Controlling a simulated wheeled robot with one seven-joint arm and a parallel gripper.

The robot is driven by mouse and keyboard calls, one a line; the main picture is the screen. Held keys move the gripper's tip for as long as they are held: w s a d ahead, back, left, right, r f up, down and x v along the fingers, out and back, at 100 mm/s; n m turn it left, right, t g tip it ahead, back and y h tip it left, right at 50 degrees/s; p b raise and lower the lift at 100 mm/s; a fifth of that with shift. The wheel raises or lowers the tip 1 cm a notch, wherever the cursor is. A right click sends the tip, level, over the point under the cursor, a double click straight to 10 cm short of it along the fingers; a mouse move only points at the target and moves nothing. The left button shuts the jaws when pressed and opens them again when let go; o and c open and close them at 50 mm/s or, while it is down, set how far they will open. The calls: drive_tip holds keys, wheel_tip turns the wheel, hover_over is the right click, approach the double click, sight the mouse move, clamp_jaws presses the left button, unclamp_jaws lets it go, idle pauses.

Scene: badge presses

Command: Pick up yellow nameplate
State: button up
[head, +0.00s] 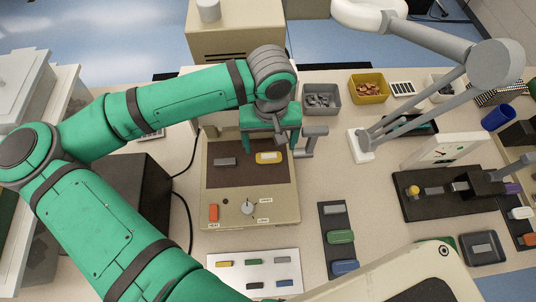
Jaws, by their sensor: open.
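A yellow nameplate (269,157) with a pale middle lies on the dark bed of a beige machine (220,208), right of a grey plate (225,162). My green arm reaches in from the left. My gripper (270,140) points down just behind the yellow nameplate in the picture and looks open and empty. Its fingertips are partly hidden, and I cannot tell its height above the bed. A smaller yellow piece (224,264) lies on a white board (236,286) at the front, among several small coloured pieces.
A dark strip (327,240) holds grey, green and blue pieces. Grey (333,101) and yellow (383,88) bins stand at the back. A jointed lamp arm (425,105) rises right of the machine. A dark fixture (425,208) stands at the right.

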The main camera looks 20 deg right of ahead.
sight(269, 155)
drive_tip(key=shift+a+f, duration=0.15)
drive_tip(key=shift+f, duration=2.5)
drive_tip(key=shift+f, duration=0.25)
drive_tip(key=shift+c, duration=0.7)
drive_tip(key=c, duration=1)
